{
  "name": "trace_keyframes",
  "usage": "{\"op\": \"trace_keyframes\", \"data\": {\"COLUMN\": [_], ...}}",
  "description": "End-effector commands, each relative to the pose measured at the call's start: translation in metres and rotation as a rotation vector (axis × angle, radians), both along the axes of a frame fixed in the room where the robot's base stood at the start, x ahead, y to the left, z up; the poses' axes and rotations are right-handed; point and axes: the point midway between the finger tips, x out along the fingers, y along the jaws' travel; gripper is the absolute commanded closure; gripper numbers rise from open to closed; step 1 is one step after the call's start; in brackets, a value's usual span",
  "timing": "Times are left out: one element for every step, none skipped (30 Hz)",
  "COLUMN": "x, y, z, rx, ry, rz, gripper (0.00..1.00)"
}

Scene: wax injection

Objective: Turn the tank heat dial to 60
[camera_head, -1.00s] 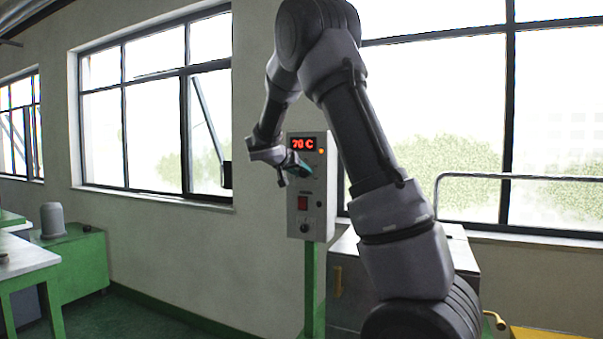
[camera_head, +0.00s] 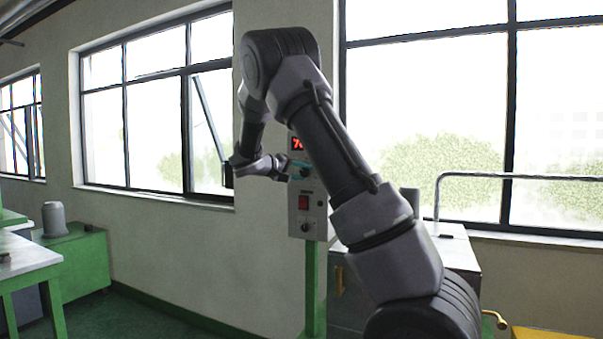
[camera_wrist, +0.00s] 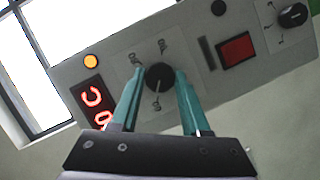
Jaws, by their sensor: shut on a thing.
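In the head view my gripper (camera_head: 290,170) is at the box front, just below the red display (camera_head: 297,143). My arm hides the display's right part there; a "7" and part of a following digit show.
An orange lamp (camera_wrist: 91,61) is lit beside the display. A red switch (camera_wrist: 236,50) and a second black knob (camera_wrist: 292,15) are further along the panel. The box stands on a green post (camera_head: 316,290), close to the wall and windows.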

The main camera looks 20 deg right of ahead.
Motion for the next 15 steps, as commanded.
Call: {"op": "trace_keyframes", "data": {"x": [-0.0004, -0.0004, -0.0003, -0.0002, -0.0002, -0.0001, -0.0001, -0.0002, -0.0003, -0.0002, -0.0004, -0.0004, -0.0004, -0.0004, -0.0005], "y": [0.0009, 0.0010, 0.0012, 0.0012, 0.0013, 0.0012, 0.0011, 0.0009, 0.0008, 0.0007, 0.0006, 0.0005, 0.0004, 0.0004, 0.0004], "z": [-0.0020, -0.0021, -0.0024, -0.0026, -0.0027, -0.0027, -0.0026, -0.0027, -0.0026, -0.0026, -0.0026, -0.0025, -0.0025, -0.0025, -0.0026], "rx": [-0.017, -0.028, -0.041, -0.050, -0.058, -0.068, -0.074, -0.079, -0.086, -0.089, -0.093, -0.096, -0.099, -0.100, -0.102], "ry": [0.020, 0.031, 0.044, 0.053, 0.062, 0.071, 0.078, 0.083, 0.089, 0.093, 0.096, 0.100, 0.103, 0.104, 0.106], "rz": [-0.001, -0.001, -0.001, 0.000, 0.000, 0.000, 0.000, 0.000, 0.000, -0.001, -0.001, -0.001, -0.001, -0.002, -0.002], "gripper": [1.00, 1.00, 1.00, 1.00, 1.00, 1.00, 1.00, 1.00, 1.00, 1.00, 1.00, 1.00, 1.00, 1.00, 1.00]}}
